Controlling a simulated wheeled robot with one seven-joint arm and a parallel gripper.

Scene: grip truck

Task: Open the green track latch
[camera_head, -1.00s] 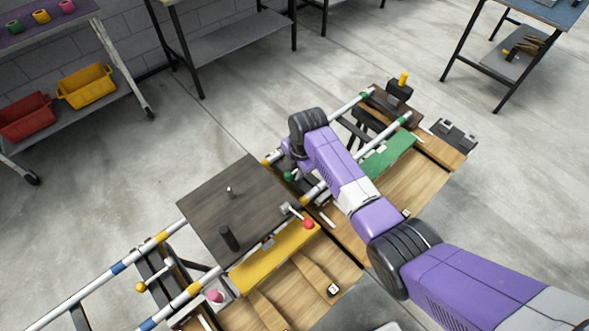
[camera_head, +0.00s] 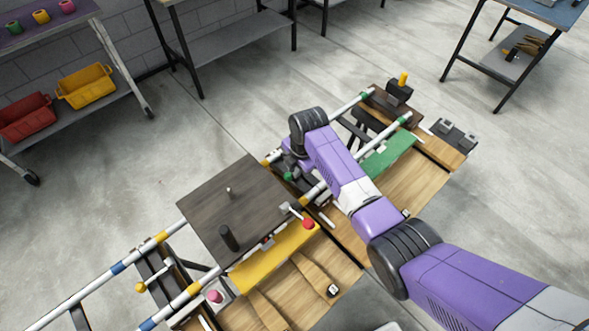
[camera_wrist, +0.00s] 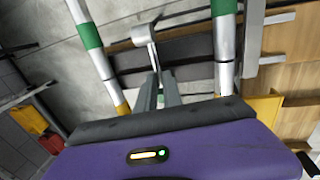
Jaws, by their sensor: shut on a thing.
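The pale metal lever (camera_wrist: 150,50) runs up from between the fingers to a short round pivot in the wrist view.
A dark platform (camera_head: 235,205) lies left of my gripper. A red-knobbed lever (camera_head: 308,223) is close below it. White rails with green bands (camera_wrist: 90,36) (camera_wrist: 224,45) flank my gripper. A green panel (camera_head: 390,155) lies to the right. Yellow and pink knobs are at lower left.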

